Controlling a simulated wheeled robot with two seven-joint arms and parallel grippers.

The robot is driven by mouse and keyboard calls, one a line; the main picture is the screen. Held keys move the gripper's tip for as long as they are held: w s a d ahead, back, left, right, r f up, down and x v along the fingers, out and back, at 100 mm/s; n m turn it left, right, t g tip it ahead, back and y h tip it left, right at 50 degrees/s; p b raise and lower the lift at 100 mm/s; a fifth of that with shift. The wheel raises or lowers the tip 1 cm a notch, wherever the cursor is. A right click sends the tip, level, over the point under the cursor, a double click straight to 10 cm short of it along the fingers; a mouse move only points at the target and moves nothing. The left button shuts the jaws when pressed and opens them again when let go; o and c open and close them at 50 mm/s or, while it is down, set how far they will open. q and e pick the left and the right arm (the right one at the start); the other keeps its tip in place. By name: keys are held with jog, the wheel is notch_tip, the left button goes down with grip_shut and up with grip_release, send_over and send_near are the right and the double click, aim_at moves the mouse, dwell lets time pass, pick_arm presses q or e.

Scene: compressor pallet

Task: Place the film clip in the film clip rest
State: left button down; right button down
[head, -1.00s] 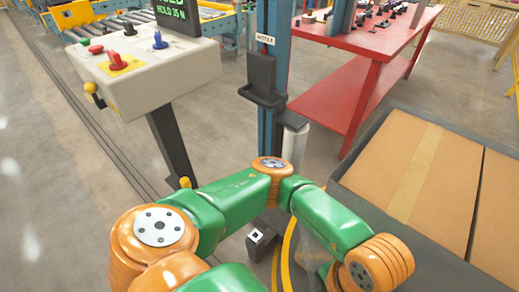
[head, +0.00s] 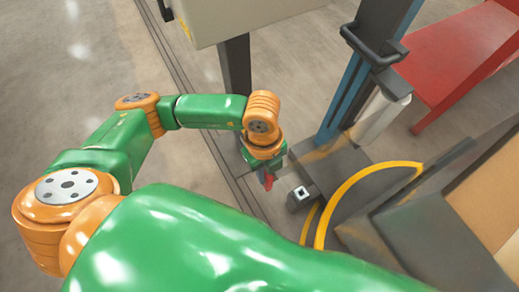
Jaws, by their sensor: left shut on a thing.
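My left gripper (head: 265,172) points down in the middle of the head view, close to the floor beside a dark base. It is shut on a small red part (head: 268,182), which looks like the film clip; its fingers hide most of it. A translucent brownish film strip (head: 318,151) stretches from near the gripper toward the pale film roll (head: 381,117) at the mast. A small dark block with a light-rimmed square opening (head: 301,193), possibly the film clip rest, stands just right of the gripper, apart from it. My right gripper is out of view.
A blue and dark mast (head: 355,90) with a black bracket (head: 372,45) rises right of the gripper. A yellow curved band (head: 350,185) runs around the turntable edge. Cardboard boxes (head: 490,195) are at the right. A console post (head: 236,65) stands behind; floor at left is clear.

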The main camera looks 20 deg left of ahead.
pick_arm(q)
jog(key=w+a+f+b, duration=0.1)
jog(key=w+f, duration=0.1)
jog(key=f, duration=0.1)
jog(key=w+f+b, duration=0.1)
jog(key=w+f, duration=0.2)
jog(key=w+a+f, duration=0.1)
jog(key=w+f, duration=0.1)
jog(key=f, duration=0.1)
jog(key=shift+w+a+f+b, duration=0.25)
jog(key=shift+a+f+b, duration=0.1)
jog(key=shift+b, duration=0.05)
jog(key=shift+f, duration=0.4)
jog(key=shift+f, duration=0.15)
jog(key=c, duration=0.8)
grip_release()
jog(key=shift+o, duration=0.2)
